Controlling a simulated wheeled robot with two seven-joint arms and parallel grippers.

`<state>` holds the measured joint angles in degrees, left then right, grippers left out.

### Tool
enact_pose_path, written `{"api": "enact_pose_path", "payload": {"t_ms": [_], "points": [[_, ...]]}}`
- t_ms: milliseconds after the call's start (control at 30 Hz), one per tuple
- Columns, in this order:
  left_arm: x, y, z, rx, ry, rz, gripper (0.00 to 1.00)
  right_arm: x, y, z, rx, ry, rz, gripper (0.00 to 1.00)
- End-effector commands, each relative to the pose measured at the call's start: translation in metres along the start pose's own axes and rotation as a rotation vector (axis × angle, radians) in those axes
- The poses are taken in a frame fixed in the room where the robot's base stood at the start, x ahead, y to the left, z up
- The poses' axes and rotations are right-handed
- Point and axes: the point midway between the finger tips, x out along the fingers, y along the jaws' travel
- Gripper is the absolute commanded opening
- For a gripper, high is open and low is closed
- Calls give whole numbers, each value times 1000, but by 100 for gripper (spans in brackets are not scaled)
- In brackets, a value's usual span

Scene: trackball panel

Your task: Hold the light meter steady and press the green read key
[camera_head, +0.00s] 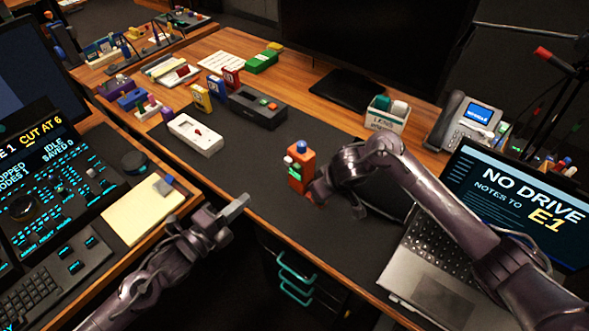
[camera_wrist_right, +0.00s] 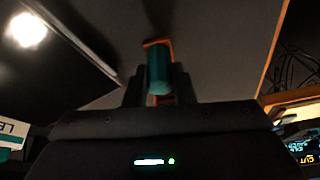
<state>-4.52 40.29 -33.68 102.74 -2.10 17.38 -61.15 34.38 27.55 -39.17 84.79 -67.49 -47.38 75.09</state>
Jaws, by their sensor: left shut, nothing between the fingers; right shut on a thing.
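The orange light meter (camera_head: 307,163) stands upright on the dark mat, with a blue dome on top. Its left face carries small keys, among them a green one (camera_head: 293,173), which is too small to make out well. My right gripper (camera_head: 314,190) is shut on the meter from its right side. In the right wrist view, an orange edge and a teal cylinder (camera_wrist_right: 159,70) show between the fingers of my right gripper (camera_wrist_right: 160,92). My left gripper (camera_head: 238,206) is shut and empty, in front of the mat's edge and apart from the meter, to its lower left.
A white box device (camera_head: 195,134) and a black box (camera_head: 258,108) sit behind on the mat (camera_head: 250,155). A laptop (camera_head: 445,265) stands at right, near a bin (camera_head: 386,118) and a phone (camera_head: 467,125). The mat left of the meter is clear.

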Motion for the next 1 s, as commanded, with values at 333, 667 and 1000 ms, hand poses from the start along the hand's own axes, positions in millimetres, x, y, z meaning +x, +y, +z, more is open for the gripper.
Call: {"api": "enact_pose_path", "payload": {"t_ms": [333, 667, 1000], "points": [[0, 0, 0, 0, 0, 0, 0, 0, 0, 0, -1, 0, -1, 0], [1, 0, -1, -8, -6, -7, 0, 0, 0, 0, -1, 0, -1, 0], [26, -4, -15, -233, -250, -221, 0, 0, 0, 0, -1, 0, -1, 0]]}}
